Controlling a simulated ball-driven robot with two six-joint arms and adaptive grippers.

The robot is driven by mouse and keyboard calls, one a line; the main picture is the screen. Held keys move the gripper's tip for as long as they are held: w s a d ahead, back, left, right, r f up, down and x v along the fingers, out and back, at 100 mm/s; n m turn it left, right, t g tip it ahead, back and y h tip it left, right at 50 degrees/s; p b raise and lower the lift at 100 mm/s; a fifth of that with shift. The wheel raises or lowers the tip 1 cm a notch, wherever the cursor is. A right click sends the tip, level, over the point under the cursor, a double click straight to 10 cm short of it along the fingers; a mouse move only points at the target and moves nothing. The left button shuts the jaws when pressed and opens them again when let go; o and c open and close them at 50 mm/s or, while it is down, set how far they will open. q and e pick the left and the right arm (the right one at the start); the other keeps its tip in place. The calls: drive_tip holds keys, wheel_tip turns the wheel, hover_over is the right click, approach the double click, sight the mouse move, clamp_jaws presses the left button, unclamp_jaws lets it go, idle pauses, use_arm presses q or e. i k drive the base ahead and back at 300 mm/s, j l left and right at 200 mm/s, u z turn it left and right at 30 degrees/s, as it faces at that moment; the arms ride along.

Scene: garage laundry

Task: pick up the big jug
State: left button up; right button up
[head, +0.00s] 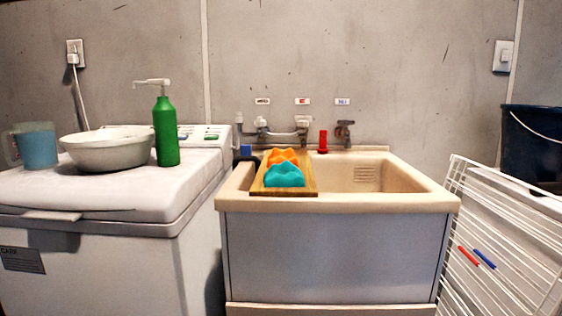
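A big blue jug (36,146) with a pale, translucent handle on its left side stands upright on the white washing machine lid (110,188) at the far left. A white bowl (107,150) stands just to its right and overlaps its right edge in the picture. Neither of my grippers is in the head view, so nothing is seen touching the jug.
A green pump bottle (165,130) stands right of the bowl. A white drying rack (500,240) and dark bucket (533,150) are at the right.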

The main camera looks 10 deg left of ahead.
sight(36, 142)
drive_tip(key=u, duration=1.7)
drive_tip(key=i+j+u, duration=0.1)
drive_tip(key=i+u, duration=0.65)
